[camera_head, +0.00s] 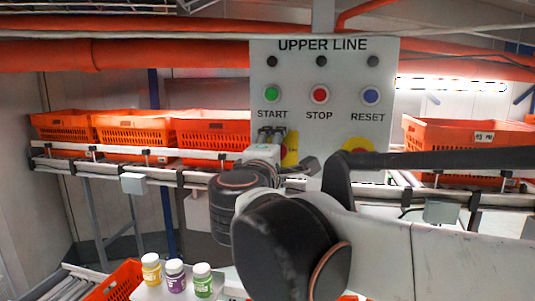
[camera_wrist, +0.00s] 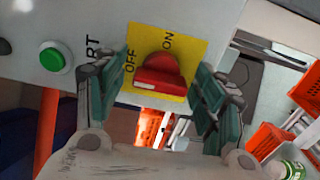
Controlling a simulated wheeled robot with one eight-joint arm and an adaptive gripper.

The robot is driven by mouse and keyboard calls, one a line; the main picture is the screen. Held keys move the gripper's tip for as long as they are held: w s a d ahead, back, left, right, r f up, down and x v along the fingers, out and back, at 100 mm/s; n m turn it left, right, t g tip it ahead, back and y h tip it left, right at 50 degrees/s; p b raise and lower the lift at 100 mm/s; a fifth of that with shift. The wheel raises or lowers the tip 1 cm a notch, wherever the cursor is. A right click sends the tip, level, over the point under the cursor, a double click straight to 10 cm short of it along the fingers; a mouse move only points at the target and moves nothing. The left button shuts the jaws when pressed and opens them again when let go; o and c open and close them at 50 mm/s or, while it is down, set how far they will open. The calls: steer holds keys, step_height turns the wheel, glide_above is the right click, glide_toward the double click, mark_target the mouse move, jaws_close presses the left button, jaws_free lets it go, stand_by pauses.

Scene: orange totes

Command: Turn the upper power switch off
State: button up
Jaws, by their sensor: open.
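The upper power switch is a red rotary knob (camera_wrist: 162,75) on a yellow plate marked OFF and ON in the wrist view. A white mark shows at the knob's lower left. In the head view the yellow plate (camera_head: 291,148) shows beside my gripper (camera_head: 272,138), under the START button, and the knob is hidden. In the wrist view my gripper (camera_wrist: 163,82) is open, with one green-padded finger on each side of the knob. Gaps show between the pads and the knob. The grey UPPER LINE panel (camera_head: 320,75) carries the switch.
The panel has a green START button (camera_head: 271,94), a red STOP button (camera_head: 320,94) and a blue RESET button (camera_head: 371,95). Another yellow plate (camera_head: 357,145) is partly hidden by my arm. Orange totes (camera_head: 135,127) stand on the conveyor behind. Three bottles (camera_head: 175,276) stand at lower left.

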steer(key=v, duration=1.2)
steer(key=shift+f, duration=0.15)
